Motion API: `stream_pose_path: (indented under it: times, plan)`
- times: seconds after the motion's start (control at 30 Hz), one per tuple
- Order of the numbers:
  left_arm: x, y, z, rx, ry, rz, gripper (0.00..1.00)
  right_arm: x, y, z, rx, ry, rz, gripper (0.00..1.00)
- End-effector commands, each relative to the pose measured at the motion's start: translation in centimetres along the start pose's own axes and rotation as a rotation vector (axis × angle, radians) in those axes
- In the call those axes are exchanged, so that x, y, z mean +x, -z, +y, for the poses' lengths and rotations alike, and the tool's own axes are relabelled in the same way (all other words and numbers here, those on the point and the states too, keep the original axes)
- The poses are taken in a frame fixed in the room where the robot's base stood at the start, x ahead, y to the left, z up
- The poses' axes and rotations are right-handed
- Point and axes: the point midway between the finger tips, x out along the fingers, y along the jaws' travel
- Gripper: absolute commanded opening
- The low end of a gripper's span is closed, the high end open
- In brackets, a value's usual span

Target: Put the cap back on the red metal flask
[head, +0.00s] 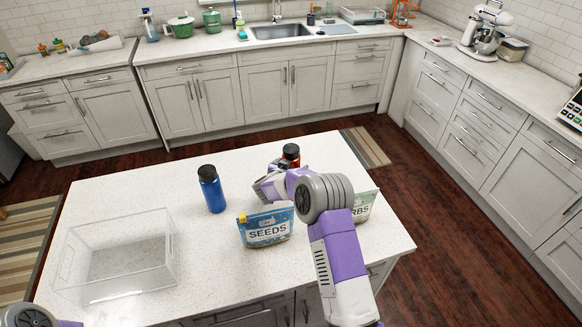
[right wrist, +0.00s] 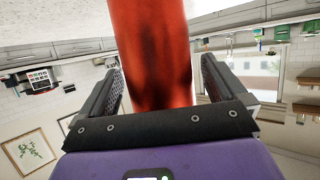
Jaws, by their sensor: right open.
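The red metal flask (head: 290,161) stands on the island, partly hidden behind my right gripper (head: 276,168). A black cap-like top (head: 291,149) shows at its upper end; I cannot tell how firmly it sits. In the right wrist view the red flask (right wrist: 152,55) runs between the two fingers of my right gripper (right wrist: 158,80). The fingers are open, one on each side of the flask's body. The flask's ends are out of that view. My left gripper is out of view; only a bit of the left arm shows at the bottom left.
A blue flask with a black cap (head: 212,190) stands left of my right gripper. A SEEDS pouch (head: 266,228) and a partly hidden HERBS-like pouch (head: 363,206) stand near my right arm. An empty clear bin (head: 172,245) sits at the left. The island's back left is clear.

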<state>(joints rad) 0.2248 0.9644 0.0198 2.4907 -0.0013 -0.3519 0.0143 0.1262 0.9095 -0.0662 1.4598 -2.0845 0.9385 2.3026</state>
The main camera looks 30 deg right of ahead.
Motion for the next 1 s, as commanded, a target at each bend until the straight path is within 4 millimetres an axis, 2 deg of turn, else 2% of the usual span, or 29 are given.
stream_pose_path:
  times: [0.23, 0.5, 0.7, 1.0]
  plan:
    - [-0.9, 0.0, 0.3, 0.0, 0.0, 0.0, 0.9, -0.4, 0.5, -0.1, 0.0, 0.001, 0.001, 0.98]
    - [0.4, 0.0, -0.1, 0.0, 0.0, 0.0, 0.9, -5.0, 0.2, -0.1, -0.001, 0.002, 0.001, 0.98]
    - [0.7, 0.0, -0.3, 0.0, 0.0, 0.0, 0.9, -7.2, 0.2, -0.1, 0.0, 0.002, 0.001, 0.98]
    - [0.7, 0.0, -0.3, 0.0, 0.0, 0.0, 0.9, -7.7, 0.2, 0.0, 0.0, 0.0, 0.0, 0.98]
